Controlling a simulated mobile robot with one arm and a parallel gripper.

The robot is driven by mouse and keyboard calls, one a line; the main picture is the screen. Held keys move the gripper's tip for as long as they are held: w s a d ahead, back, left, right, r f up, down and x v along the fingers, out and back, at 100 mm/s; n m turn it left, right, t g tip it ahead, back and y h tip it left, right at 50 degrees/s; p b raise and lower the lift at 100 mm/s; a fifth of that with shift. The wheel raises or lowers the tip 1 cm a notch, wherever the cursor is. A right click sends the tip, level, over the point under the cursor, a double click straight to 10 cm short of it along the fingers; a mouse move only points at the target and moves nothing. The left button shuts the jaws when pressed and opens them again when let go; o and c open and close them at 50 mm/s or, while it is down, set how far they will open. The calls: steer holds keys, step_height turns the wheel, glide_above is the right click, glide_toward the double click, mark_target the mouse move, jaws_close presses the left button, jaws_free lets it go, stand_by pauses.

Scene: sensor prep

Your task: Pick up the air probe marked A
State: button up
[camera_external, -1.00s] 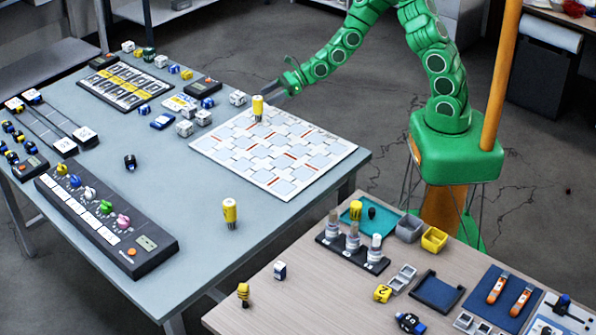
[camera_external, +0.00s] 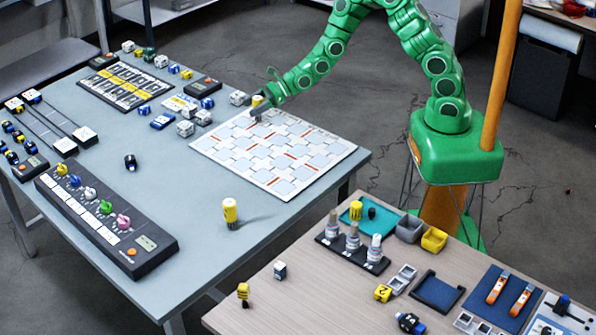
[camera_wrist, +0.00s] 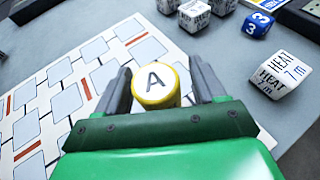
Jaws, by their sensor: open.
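The air probe marked A is a yellow cylinder with a black A on its pale top. In the wrist view the probe (camera_wrist: 155,82) stands between the two dark fingers of my gripper (camera_wrist: 160,85), which is open around it. In the external view the probe (camera_external: 257,100) shows only partly behind my gripper (camera_external: 262,108), at the far edge of the white patterned board (camera_external: 300,165). Whether the fingers touch the probe cannot be told.
White marked cubes (camera_external: 185,128) and a blue cube (camera_wrist: 257,24) lie close by the board. A white HEAT cube (camera_wrist: 279,74) is right of my gripper. Another yellow cylinder (camera_external: 230,212) stands on the open grey table. A second table (camera_external: 300,300) with small parts is in front.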

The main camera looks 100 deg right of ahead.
steer(key=shift+c, duration=0.4)
steer(key=c, duration=1)
steer(key=shift+r, duration=0.15)
